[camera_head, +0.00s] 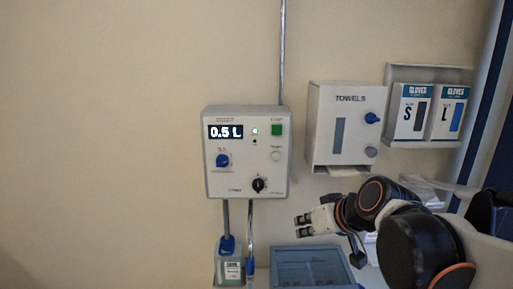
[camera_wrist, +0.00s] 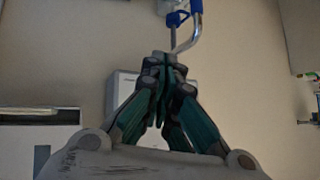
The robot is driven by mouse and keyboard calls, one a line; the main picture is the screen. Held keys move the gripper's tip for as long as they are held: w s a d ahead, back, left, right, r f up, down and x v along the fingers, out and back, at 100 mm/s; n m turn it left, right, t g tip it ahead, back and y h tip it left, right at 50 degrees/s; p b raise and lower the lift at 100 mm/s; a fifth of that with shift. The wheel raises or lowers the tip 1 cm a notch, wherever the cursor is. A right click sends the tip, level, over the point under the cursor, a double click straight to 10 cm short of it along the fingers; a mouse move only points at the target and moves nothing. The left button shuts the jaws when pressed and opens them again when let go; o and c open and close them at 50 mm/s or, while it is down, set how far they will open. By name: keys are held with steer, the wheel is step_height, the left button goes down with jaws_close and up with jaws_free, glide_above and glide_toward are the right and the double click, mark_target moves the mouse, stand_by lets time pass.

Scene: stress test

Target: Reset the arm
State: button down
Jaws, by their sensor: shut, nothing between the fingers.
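My gripper (camera_head: 303,225) is at the lower right in the head view, in front of the wall and to the right below the control box (camera_head: 248,185). In the wrist view my gripper (camera_wrist: 163,60) has its fingers together at the tips, with nothing between them. My arm comes in from the right edge of the head view and is bent, with dark joints and orange rings. The gripper appears apart from the wall fixtures.
A towel dispenser (camera_head: 348,98) and glove boxes (camera_head: 428,112) hang on the wall above my arm. A blue-grey bin (camera_head: 307,268) is below the gripper. A bottle (camera_head: 230,266) stands below the control box. The wall at left is clear.

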steer(key=s+d+f+m+h+b, duration=0.1)
steer(key=s+d+f+b, duration=0.2)
steer(key=s+f+b, duration=0.2)
steer(key=s+d+f+m+g+h+b, duration=0.1)
steer(key=s+f+b, duration=0.5)
steer(key=f, duration=0.6)
steer(key=s+d+f+m+h+b, duration=0.1)
steer(key=s+d+f+h+b, duration=0.1)
steer(key=s+d+f+b, duration=0.2)
step_height(320, 180, down, 5)
steer(key=s+b, duration=0.1)
steer(key=b, duration=0.2)
steer(key=shift+s+d+r+h, duration=0.15)
steer(key=shift+s+d+h, duration=0.15)
steer(key=shift+s+d, duration=0.05)
